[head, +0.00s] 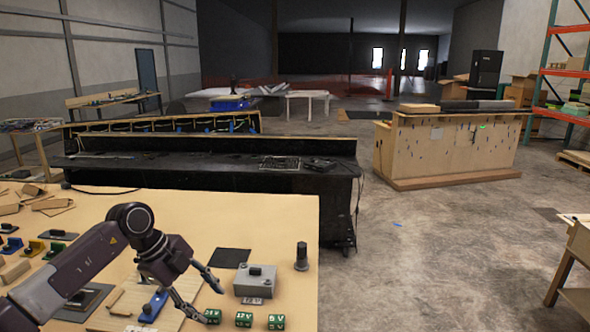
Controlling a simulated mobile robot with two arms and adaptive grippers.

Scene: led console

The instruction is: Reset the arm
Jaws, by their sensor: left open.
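My left arm comes in from the lower left over a light wooden table (262,212). My left gripper (212,302) points down to the right with its fingers spread apart, and I see nothing between them. One fingertip is close to a green block (212,316) with white marking; I cannot tell whether they touch. Two more green blocks stand to its right, one marked 12 V (243,320) and one marked 5 V (276,322). Behind them sits a grey console box (257,280) with a dark knob on top and a small label in front. My right gripper is not in view.
A black cylinder (301,258) stands near the table's right edge. A dark flat square (230,258) lies behind the grey box. Blue, yellow and green handled pieces crowd the table's left side. A black bench (205,173) stands beyond; open concrete floor (440,240) lies right.

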